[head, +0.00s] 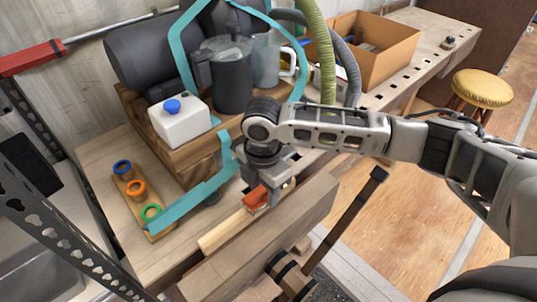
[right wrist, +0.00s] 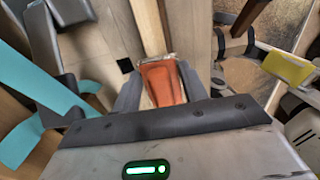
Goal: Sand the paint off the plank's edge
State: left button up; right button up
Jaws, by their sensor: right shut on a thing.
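The plank (head: 224,232) is a narrow pale wooden strip. It lies along the bench's front edge beside the thick wooden vise jaw (head: 290,229), with its edge facing up. It also shows in the right wrist view (right wrist: 147,22), running away from the gripper. My right gripper (head: 262,190) is shut on an orange sanding block (head: 256,198). The block sits at the plank's upper edge; whether it touches is hard to tell. In the right wrist view the block (right wrist: 163,84) is between the two fingers. Paint on the edge cannot be made out. My left gripper is not in view.
The vise handle (head: 347,217) sticks up at the front. A teal strap (head: 190,206) crosses the bench left of the gripper. A white canister (head: 181,122), dark pitcher (head: 229,80) and hoses stand behind. A rack of colored rings (head: 136,188) is at left.

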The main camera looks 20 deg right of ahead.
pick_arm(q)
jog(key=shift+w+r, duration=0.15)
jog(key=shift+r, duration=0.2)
pick_arm(e)
jog(key=shift+w+d, duration=0.15)
jog(key=shift+d, duration=0.35)
pick_arm(q)
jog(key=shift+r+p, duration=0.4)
jog(key=shift+p, duration=0.3)
pick_arm(e)
jog(key=shift+w+d+r, duration=0.1)
jog(key=shift+r, duration=0.3)
pick_arm(q)
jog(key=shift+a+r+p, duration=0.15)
jog(key=shift+p, duration=0.4)
pick_arm(e)
jog(key=shift+r, duration=0.9)
jog(key=shift+r+p, duration=0.65)
jog(key=shift+p, duration=0.15)
jog(key=shift+r, duration=0.3)
jog(key=shift+r+p, duration=0.35)
jog(key=shift+r, duration=1.4)
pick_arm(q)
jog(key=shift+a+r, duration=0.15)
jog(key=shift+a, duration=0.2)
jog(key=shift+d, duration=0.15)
